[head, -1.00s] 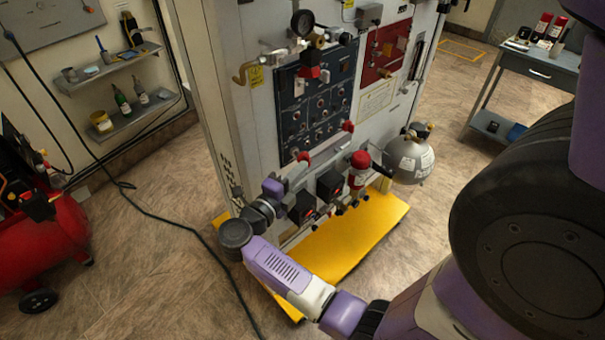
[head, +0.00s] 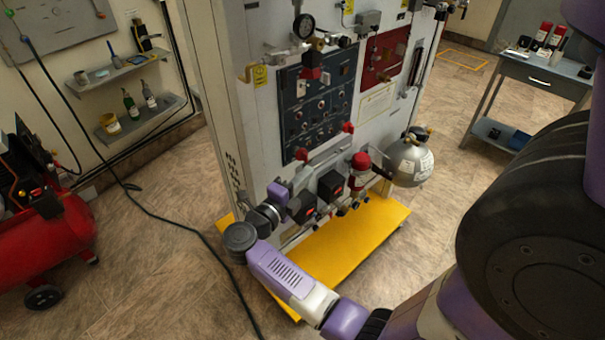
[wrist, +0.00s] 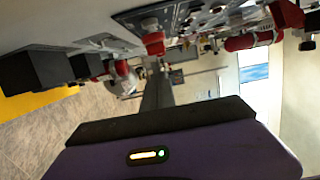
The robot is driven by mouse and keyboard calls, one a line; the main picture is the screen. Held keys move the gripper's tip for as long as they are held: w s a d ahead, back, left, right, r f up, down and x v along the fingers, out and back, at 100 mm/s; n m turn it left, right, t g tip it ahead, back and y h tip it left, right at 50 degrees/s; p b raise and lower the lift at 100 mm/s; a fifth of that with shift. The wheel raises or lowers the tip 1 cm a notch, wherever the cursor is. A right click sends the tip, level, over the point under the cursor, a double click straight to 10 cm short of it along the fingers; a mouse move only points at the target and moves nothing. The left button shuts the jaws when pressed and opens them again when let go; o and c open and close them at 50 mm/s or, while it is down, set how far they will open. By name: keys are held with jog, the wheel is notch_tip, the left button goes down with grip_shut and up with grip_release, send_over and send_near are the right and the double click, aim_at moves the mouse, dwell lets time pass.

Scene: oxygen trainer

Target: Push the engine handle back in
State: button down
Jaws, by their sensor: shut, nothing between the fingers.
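The oxygen trainer is a tall grey panel (head: 225,70) on a yellow base (head: 345,250). Red knobs sit low on its front, one at left (head: 301,155) and one at right (head: 347,128). I cannot tell for sure which part is the engine handle. A red knob (wrist: 153,42) also shows large in the wrist view, just beyond my gripper. My gripper (wrist: 157,88) is shut and empty, pointing along the panel face. In the head view its purple hand is close to the panel's lower left; its fingertips are not clear there. Contact cannot be told.
Black boxes (head: 330,184) with red lights and a red cylinder (head: 359,168) jut from the lower panel. A grey round tank (head: 410,162) hangs at right. A red compressor (head: 45,240) and dark cable lie left. A table (head: 545,75) stands back right.

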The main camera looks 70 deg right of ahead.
jog(key=b+v, duration=0.1)
jog(key=v, duration=0.7)
jog(key=shift+a+b, duration=0.3)
jog(key=shift+b, duration=0.1)
jog(key=shift+w+f, duration=0.1)
jog(key=shift+w, duration=0.05)
